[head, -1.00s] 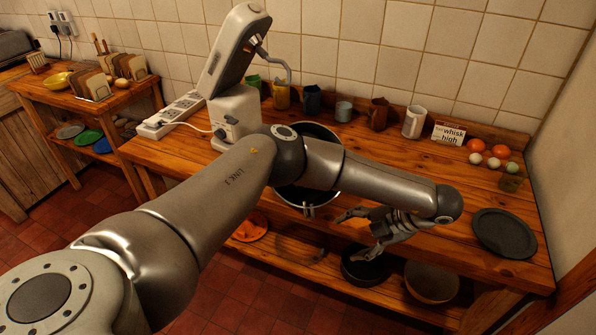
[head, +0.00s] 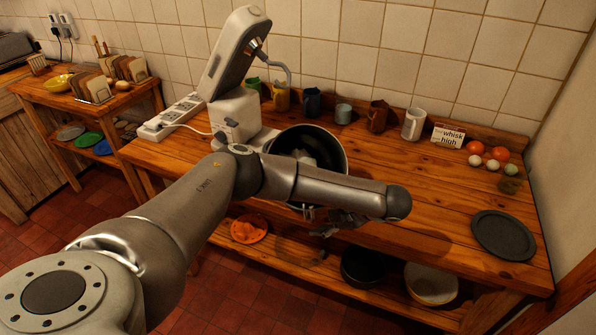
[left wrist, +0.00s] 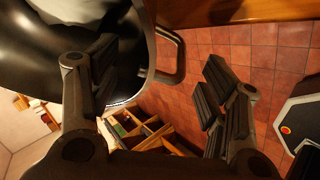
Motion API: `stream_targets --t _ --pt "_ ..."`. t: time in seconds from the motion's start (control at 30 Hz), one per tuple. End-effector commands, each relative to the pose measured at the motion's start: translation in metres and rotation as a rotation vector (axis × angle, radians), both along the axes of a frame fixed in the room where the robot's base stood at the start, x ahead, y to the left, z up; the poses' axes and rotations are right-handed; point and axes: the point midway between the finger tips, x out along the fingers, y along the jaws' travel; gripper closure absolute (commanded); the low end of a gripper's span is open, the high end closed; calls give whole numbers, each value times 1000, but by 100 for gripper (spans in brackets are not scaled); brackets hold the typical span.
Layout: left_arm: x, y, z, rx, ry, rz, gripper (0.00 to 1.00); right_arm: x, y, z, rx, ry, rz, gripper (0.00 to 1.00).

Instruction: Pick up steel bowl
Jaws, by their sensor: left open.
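The steel bowl (head: 335,150) stands on the wooden counter beside the mixer (head: 235,85). It has a dark inside, a bright rim and something pale in it. My left forearm hides its lower front. In the left wrist view the bowl (left wrist: 125,88) fills the upper left, and its loop handle (left wrist: 180,60) sticks out to the right. My left gripper (head: 328,222) is open and empty at the counter's front edge, just in front of the bowl. In the left wrist view the handle shows between the spread fingers of the gripper (left wrist: 158,75); I cannot tell whether they touch it. My right gripper is out of view.
Several mugs (head: 378,116) stand along the back wall. A dark plate (head: 503,235), eggs and a small sign (head: 448,134) are at the right. The lower shelf holds a dark pan (head: 362,266), a pale bowl (head: 432,284) and an orange plate (head: 249,229). The right counter middle is clear.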

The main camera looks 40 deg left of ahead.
Motion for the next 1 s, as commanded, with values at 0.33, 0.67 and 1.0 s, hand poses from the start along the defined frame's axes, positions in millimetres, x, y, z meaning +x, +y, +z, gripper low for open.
stream_targets --t 0.33,0.67,1.0 --pt "0 11 -10 0 0 0 31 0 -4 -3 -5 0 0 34" --pt "0 11 -10 0 -1 -1 65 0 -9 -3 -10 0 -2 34" --pt "-1 11 -11 0 1 1 100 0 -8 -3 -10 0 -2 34"
